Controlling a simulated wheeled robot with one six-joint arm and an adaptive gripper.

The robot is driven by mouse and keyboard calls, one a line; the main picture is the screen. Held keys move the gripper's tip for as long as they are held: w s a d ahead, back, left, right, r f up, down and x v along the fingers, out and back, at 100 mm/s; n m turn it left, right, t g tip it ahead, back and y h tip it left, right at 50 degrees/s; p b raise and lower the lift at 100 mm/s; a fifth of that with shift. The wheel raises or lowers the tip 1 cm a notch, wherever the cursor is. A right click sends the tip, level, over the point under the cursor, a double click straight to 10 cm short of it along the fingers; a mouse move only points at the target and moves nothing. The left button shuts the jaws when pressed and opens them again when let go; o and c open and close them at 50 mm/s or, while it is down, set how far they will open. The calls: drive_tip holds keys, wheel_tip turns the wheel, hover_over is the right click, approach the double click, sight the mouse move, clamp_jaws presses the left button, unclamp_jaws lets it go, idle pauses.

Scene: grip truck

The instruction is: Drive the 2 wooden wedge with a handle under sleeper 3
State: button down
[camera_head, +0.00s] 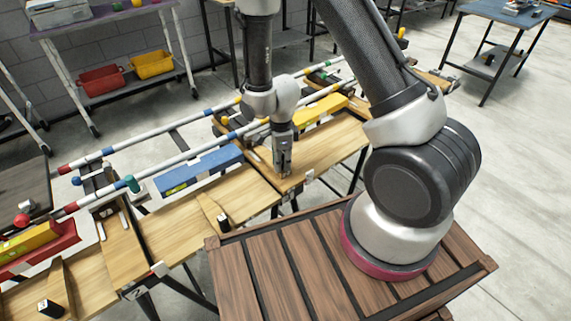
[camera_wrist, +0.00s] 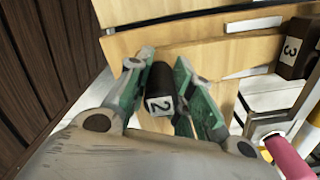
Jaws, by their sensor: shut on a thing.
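My gripper (camera_head: 283,168) points down at the middle of the wooden bench top in the head view. In the wrist view my gripper (camera_wrist: 165,100) has its green fingers shut on both sides of the dark handle of the wedge 2 (camera_wrist: 160,90), whose end bears a white label "2". Pale wood lies beyond the handle; where the wedge's body ends against the boards is hard to tell. A dark block labelled "3", apparently the end of sleeper 3 (camera_wrist: 297,38), shows at the right in the wrist view, apart from the fingers. The wedge's tip is hidden.
Two other dark-handled wedges lie on the bench, one left of my gripper (camera_head: 212,208) and one at lower left (camera_head: 58,282). Banded rails (camera_head: 150,155) run behind. A blue level (camera_head: 199,170) and a yellow level (camera_head: 320,107) lie nearby. A dark slatted crate (camera_head: 270,270) stands in front.

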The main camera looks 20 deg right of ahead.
sight(265, 153)
drive_tip(key=shift+w+a, duration=0.45)
drive_tip(key=shift+w, duration=1)
drive_tip(key=shift+w+a, duration=0.5)
drive_tip(key=shift+w, duration=0.95)
drive_tip(key=shift+w+a, duration=0.45)
drive_tip(key=shift+w, duration=1)
drive_tip(key=c, duration=1.2)
unclamp_jaws()
wheel_tip(265, 153, up, 12)
drive_tip(key=shift+s+f, duration=0.1)
drive_tip(key=shift+r, duration=2.05)
